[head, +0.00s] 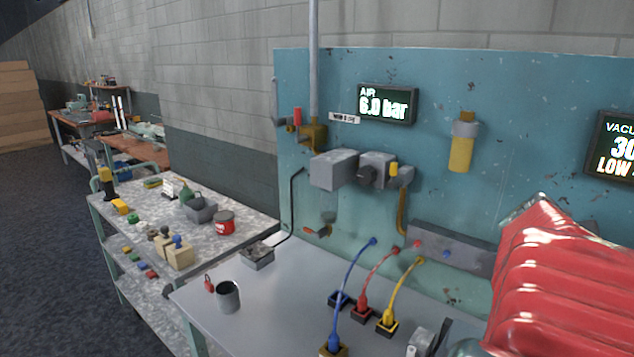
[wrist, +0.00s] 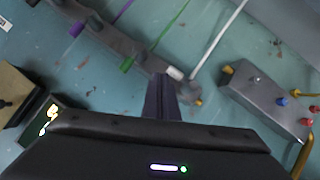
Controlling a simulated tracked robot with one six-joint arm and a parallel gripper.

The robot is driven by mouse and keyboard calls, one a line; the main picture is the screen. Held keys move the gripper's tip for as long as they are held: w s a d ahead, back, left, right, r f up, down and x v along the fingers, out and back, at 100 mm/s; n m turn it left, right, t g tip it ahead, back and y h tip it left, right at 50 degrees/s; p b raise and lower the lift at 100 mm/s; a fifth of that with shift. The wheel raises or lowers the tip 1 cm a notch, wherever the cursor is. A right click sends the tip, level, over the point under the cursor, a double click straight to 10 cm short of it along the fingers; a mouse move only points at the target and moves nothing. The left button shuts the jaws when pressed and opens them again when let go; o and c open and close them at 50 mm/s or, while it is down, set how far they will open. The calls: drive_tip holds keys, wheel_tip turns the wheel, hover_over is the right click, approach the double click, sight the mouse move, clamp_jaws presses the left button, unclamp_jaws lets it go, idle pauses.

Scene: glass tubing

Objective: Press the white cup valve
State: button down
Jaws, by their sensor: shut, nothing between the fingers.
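In the wrist view, a small white valve cap (wrist: 175,73) sits on a grey manifold (wrist: 122,50) on the teal wall panel, with a white hose (wrist: 222,38) running up beside it. My gripper (wrist: 162,78) is shut and empty. Its narrow fingertips are just left of the white cap in the picture; I cannot tell whether they touch it. A green valve cap (wrist: 127,64) and a purple one (wrist: 77,29) sit farther left along the same manifold. The head view shows neither my gripper nor the white valve; my red arm cover (head: 560,285) fills the lower right.
A grey box (wrist: 262,98) with coloured fittings is right of the fingers. A lit display (wrist: 42,122) is at left. In the head view, an air display (head: 387,105) reads 6.0 bar, and a mug (head: 228,297) and coloured cables stand on the bench (head: 270,290).

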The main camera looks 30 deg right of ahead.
wheel_tip(320, 180, up, 10)
drive_tip(key=shift+f, duration=0.15)
idle(0.3)
drive_tip(key=shift+w, duration=0.15)
